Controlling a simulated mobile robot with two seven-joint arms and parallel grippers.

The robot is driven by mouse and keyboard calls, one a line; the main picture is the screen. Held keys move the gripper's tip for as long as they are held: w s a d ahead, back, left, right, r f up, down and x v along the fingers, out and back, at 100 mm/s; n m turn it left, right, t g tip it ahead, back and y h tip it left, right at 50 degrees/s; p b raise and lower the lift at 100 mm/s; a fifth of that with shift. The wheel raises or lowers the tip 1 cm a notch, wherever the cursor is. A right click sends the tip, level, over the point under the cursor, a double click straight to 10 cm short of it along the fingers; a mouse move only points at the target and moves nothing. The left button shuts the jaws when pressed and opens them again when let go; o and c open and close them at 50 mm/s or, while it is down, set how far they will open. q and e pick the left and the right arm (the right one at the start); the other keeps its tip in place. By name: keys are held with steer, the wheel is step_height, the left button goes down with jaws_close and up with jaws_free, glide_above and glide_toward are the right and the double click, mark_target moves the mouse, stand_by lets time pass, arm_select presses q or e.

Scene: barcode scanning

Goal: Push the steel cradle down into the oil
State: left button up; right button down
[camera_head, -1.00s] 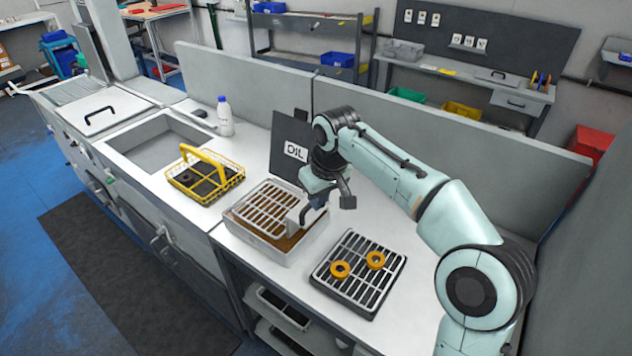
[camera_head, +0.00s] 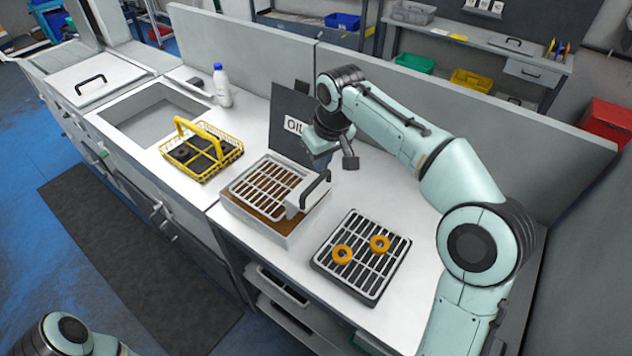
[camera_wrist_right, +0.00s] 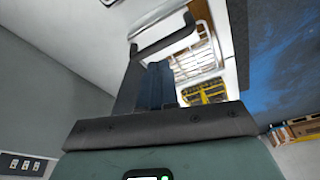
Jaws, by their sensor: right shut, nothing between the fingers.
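The steel cradle (camera_head: 266,187) is a pale slatted grid with a raised dark handle (camera_head: 318,187) at its right end. It sits in the white oil bath (camera_head: 268,232), with brown oil showing through the slats and along the front edge. I cannot tell how deep it sits. My right gripper (camera_head: 321,162) is above and just behind the handle, shut and empty. In the right wrist view its dark fingers (camera_wrist_right: 155,85) are together, with the handle (camera_wrist_right: 165,45) beyond them; contact is not clear. My left gripper is out of view.
A black OIL sign (camera_head: 292,112) stands behind the bath. A yellow basket (camera_head: 203,165) holding dark parts is to the left, near the sink (camera_head: 155,118) and a white bottle (camera_head: 221,85). A slatted rack (camera_head: 361,256) with two orange rings (camera_head: 342,254) is to the right.

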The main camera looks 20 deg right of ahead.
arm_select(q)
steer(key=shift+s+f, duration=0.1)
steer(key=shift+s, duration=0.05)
arm_select(e)
glide_above(318, 195)
steer(key=shift+s+f, duration=0.1)
steer(key=shift+f, duration=3)
steer(key=shift+f+b, duration=1.15)
steer(key=shift+f, duration=1.6)
steer(key=shift+r, duration=0.15)
steer(key=shift+s, duration=0.2)
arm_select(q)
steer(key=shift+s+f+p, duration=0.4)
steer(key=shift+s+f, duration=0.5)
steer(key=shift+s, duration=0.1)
arm_select(e)
steer(key=s+v, duration=0.2)
steer(key=v, duration=1.3)
steer(key=shift+s+d+f, duration=0.2)
steer(key=shift+d+f, duration=0.05)
